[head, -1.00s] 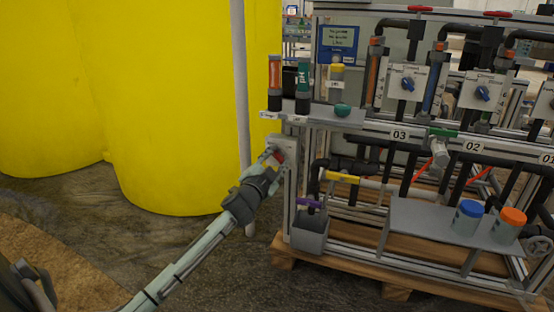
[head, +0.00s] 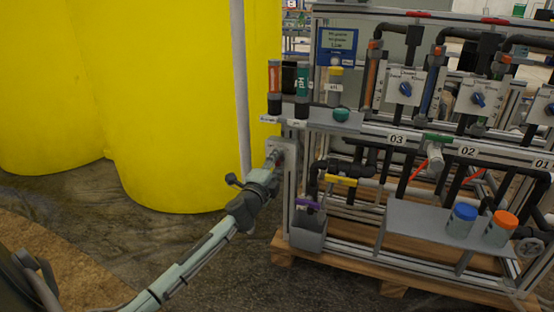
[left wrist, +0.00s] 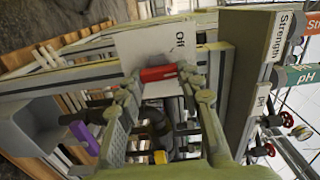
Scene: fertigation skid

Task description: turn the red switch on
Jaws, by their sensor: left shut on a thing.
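The red switch (left wrist: 158,73) sits on a pale plate (left wrist: 150,44) in the left wrist view, its red handle lying across between my fingertips. The word "Off" is printed sideways on the plate beside it. My left gripper (left wrist: 160,84) is shut on the red switch, a finger at each end of the handle. In the head view my left gripper (head: 273,158) reaches the grey box (head: 289,157) at the skid's left end and hides most of the switch. My right gripper is in neither view.
The skid's frame (head: 350,126) carries pipes, valves and blue knobs to the right. A grey bin (head: 307,232) with a purple-handled item is just below the switch box. A pale upright pole (head: 241,90) and large yellow tanks (head: 170,100) stand to the left. The floor before the skid is open.

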